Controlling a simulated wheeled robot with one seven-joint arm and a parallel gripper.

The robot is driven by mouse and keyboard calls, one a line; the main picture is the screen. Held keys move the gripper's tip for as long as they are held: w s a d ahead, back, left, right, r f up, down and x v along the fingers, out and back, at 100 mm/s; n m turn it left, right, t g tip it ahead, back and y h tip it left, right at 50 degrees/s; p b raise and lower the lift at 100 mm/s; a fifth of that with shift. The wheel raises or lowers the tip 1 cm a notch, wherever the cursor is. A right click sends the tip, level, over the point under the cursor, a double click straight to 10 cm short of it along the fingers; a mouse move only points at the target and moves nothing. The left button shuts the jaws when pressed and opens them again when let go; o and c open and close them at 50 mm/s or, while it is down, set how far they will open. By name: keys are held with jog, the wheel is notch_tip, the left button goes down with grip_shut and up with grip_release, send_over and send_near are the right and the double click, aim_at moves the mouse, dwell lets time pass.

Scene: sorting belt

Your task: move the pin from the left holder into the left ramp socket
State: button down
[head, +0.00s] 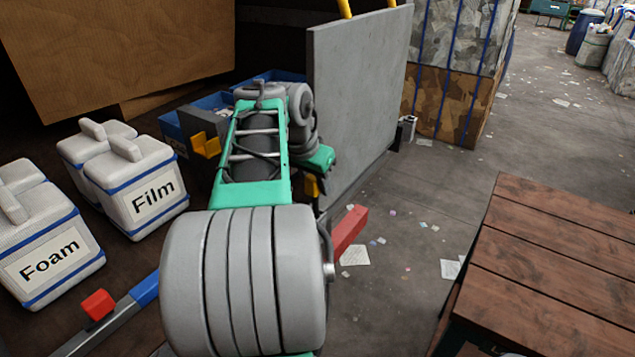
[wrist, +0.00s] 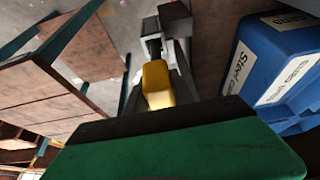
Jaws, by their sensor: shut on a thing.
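My gripper (head: 313,186) is partly hidden behind my arm in the head view; a yellow finger shows below its green housing. A dark block with a yellow bracket (head: 206,145) stands left of my arm. I cannot tell whether either fixture is the left holder or the left ramp socket.
White bins marked Film (head: 140,185) and Foam (head: 48,245) stand at the left. A grey panel (head: 355,95) rises behind my gripper. A blue bin with labels (wrist: 285,62) is close by. A red bar (head: 349,230) lies beyond my arm. A wooden table (head: 560,260) stands right.

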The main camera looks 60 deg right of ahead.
aim_at(310, 182)
jog(key=shift+f+b, duration=2.25)
jog(key=shift+f, duration=0.5)
jog(key=c, duration=1)
grip_release()
jog(key=p+v, duration=0.1)
jog(key=v, duration=0.7)
jog(key=shift+s, duration=0.1)
